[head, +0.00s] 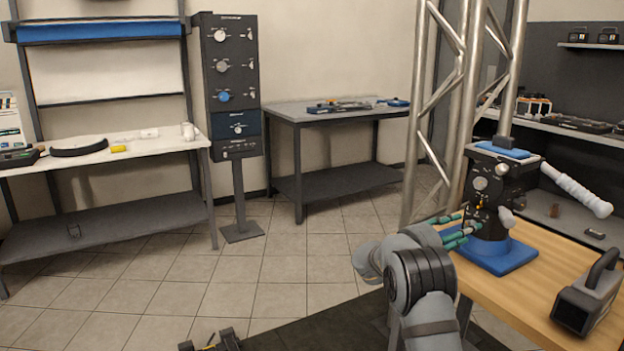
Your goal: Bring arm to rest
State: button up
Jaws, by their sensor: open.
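My grey arm rises from the bottom of the head view, right of the middle. My gripper (468,226), with teal fingers, is at its far end and points right. Its fingers are spread open in front of a dark device (488,185) on a blue base, and I see nothing held between them. I cannot tell whether the fingertips touch the device. The arm hides part of the wooden table's (545,262) left edge.
A grey case with a handle (588,298) stands at the wooden table's front right. A metal truss (462,110) rises behind the device. A control panel on a post (232,90), a white bench (95,158) and a grey bench (335,115) stand farther back. Tiled floor lies open between.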

jog(key=shift+w+d, duration=0.35)
jog(key=shift+d, duration=0.25)
jog(key=shift+s+a, duration=0.1)
